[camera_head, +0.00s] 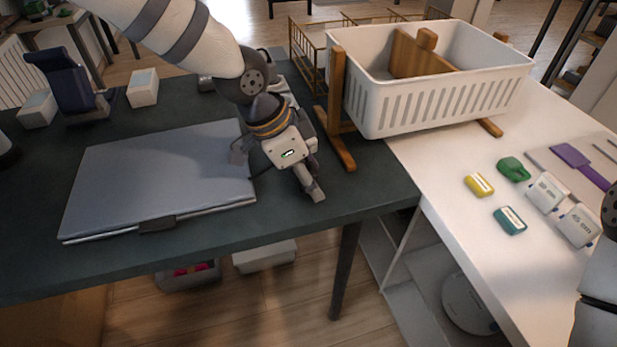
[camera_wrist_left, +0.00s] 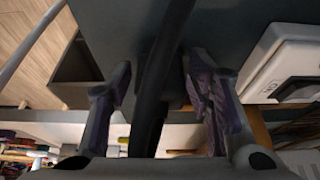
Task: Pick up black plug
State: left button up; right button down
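My left gripper (camera_head: 278,170) is over the dark table, at the right edge of the grey laptop-like slab. Its fingers are spread apart. In the left wrist view the two purple-grey fingers of the gripper (camera_wrist_left: 160,95) stand on either side of a thick black cord or plug (camera_wrist_left: 165,70), which runs up the middle of the picture. I cannot tell whether either finger touches it. In the head view only a short dark piece of cord (camera_head: 262,172) shows beside the gripper; the rest is hidden. My right gripper is not in view; only part of my right arm shows at the right edge.
The grey slab (camera_head: 160,175) covers much of the dark table (camera_head: 330,205). A white slotted basket (camera_head: 430,100) on a wooden stand is to the right. The white table (camera_head: 440,180) holds a yellow block (camera_head: 479,185), a teal block (camera_head: 510,221), a green item (camera_head: 514,168) and white boxes (camera_head: 547,192).

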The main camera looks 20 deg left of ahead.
pick_arm(q)
jog(key=c, duration=0.7)
jog(key=shift+c, duration=0.2)
